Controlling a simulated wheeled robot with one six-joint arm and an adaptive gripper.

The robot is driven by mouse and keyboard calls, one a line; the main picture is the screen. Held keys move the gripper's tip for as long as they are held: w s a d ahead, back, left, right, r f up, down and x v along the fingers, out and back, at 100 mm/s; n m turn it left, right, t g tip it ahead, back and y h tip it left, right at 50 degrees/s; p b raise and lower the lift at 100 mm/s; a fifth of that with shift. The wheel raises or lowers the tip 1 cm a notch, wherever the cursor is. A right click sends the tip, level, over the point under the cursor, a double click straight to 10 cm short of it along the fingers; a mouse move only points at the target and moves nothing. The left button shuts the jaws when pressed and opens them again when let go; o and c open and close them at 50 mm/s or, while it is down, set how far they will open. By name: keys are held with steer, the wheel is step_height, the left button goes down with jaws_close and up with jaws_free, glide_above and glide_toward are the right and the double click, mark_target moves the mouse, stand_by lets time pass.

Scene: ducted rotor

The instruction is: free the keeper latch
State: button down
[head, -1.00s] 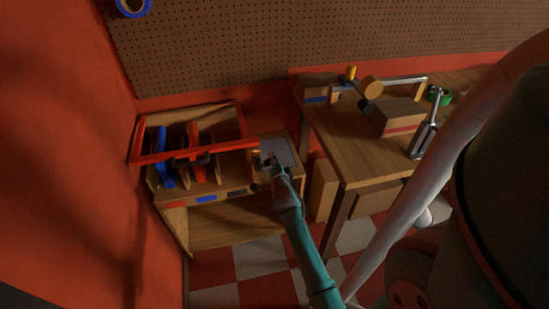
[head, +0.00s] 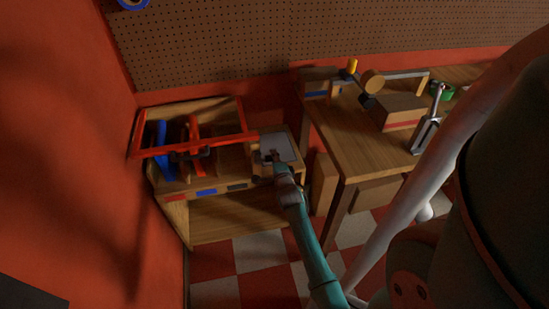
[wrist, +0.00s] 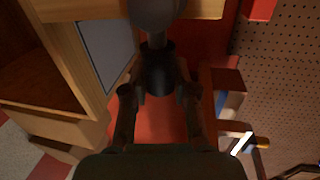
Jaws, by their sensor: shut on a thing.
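My gripper (head: 268,158) is at the right end of the low wooden cabinet (head: 225,219), beside a grey plate (head: 284,147) on its top. In the wrist view my gripper (wrist: 158,93) has a finger on each side of a black knob-like piece (wrist: 158,78) and is shut on it. A dark rounded part (wrist: 158,12) lies beyond it. I cannot tell for sure whether the black piece is the keeper latch. A red frame (head: 225,140) lies across the cabinet's open compartments, its right end close to my gripper. The grey plate also shows in the wrist view (wrist: 105,48).
Blue (head: 160,147) and red pieces stand in the compartments under the red frame. A wooden bench (head: 355,150) to the right bears a red-striped block (head: 402,117) and a grey forked tool (head: 428,132). A red wall (head: 75,110) closes the left side.

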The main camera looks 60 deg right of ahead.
steer(key=shift+f, duration=0.15)
steer(key=c, duration=0.9)
jaws_free()
steer(key=v, duration=1.2)
steer(key=s+a+n+t+y, duration=0.25)
steer(key=a+n, duration=0.35)
steer(key=a, duration=0.6)
steer(key=s+a+n+t+y, duration=0.1)
steer(key=s+a+n+y, duration=0.4)
steer(key=a, duration=0.6)
steer(key=s+a+r+n+y, duration=0.1)
steer(key=s+a+r+n, duration=0.3)
steer(key=n, duration=0.1)
steer(key=s+a+r+n+y, duration=0.2)
steer(key=s+a+r+n, duration=0.1)
steer(key=s+a+n, duration=0.2)
steer(key=s+a+r+n+t+y, duration=0.1)
steer(key=s+a+r+n, duration=0.3)
steer(key=n, duration=0.3)
steer(key=shift+s+a+r+y, duration=0.15)
steer(key=shift+s, duration=0.2)
steer(key=shift+s+a+r+y, duration=0.1)
steer(key=shift+s+a+r, duration=0.1)
steer(key=shift+s, duration=0.2)
